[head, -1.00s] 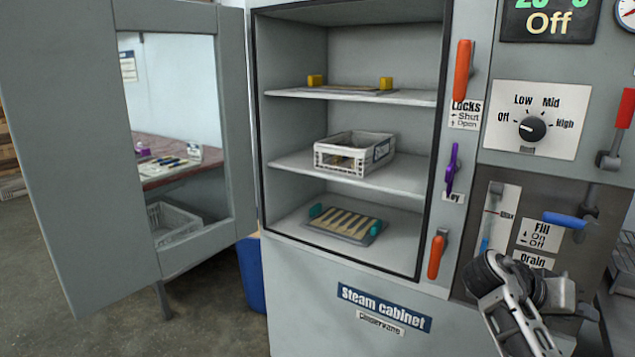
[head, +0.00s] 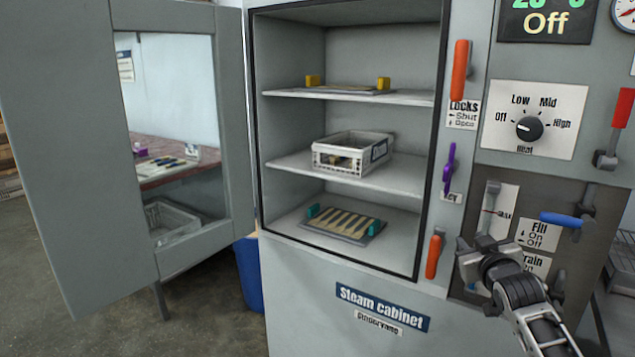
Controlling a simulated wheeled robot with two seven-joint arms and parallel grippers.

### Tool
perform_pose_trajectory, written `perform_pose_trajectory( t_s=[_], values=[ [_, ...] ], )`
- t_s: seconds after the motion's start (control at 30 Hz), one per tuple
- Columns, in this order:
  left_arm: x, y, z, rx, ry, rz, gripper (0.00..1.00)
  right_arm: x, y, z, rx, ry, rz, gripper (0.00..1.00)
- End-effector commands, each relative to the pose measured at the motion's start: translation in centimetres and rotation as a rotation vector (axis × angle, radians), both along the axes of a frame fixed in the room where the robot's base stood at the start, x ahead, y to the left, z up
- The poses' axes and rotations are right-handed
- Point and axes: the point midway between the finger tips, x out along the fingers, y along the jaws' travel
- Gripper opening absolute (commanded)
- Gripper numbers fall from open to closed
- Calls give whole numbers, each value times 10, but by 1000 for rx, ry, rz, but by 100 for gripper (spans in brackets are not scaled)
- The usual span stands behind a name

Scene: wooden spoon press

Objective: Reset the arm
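My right gripper (head: 484,246) is in front of the lower right control panel of the steam cabinet (head: 290,270), over the lower part of the level gauge. Its arm comes in from the bottom right. I see no object in it, but its fingers are too foreshortened to tell whether they are open or shut. My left gripper and arm are not in view.
The cabinet door (head: 75,160) stands open at left. Shelves hold a rack with yellow ends (head: 345,89), a white crate (head: 335,160) and a teal-ended rack (head: 342,224). Orange latches (head: 461,70), a purple key lever (head: 449,168) and a blue fill handle (head: 561,219) stick out nearby.

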Motion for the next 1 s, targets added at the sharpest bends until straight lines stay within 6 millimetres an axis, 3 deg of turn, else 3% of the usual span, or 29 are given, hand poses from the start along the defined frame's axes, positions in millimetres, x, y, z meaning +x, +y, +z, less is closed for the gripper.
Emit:
perform_pose_trajectory(
  t_s=[0.03, 0.27, 0.37, 0.53, 0.7, 0.8, 0.9, 1.0],
  values=[
    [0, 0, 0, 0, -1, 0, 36, -13, 13, -32, 5, 50, 18, 29],
    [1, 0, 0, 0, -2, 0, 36, -73, 61, -111, 33, 154, 97, 29],
    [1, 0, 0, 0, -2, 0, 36, -114, 88, -149, 60, 215, 138, 29],
    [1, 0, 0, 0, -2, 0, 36, -213, 140, -207, 143, 338, 210, 29],
    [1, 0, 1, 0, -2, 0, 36, -311, 180, -231, 244, 449, 249, 29],
    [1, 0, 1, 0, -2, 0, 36, -348, 193, -232, 287, 490, 255, 29],
    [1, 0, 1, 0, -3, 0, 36, -368, 199, -232, 312, 514, 256, 29],
    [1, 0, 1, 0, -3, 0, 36, -375, 201, -231, 322, 521, 256, 29]
  ],
)
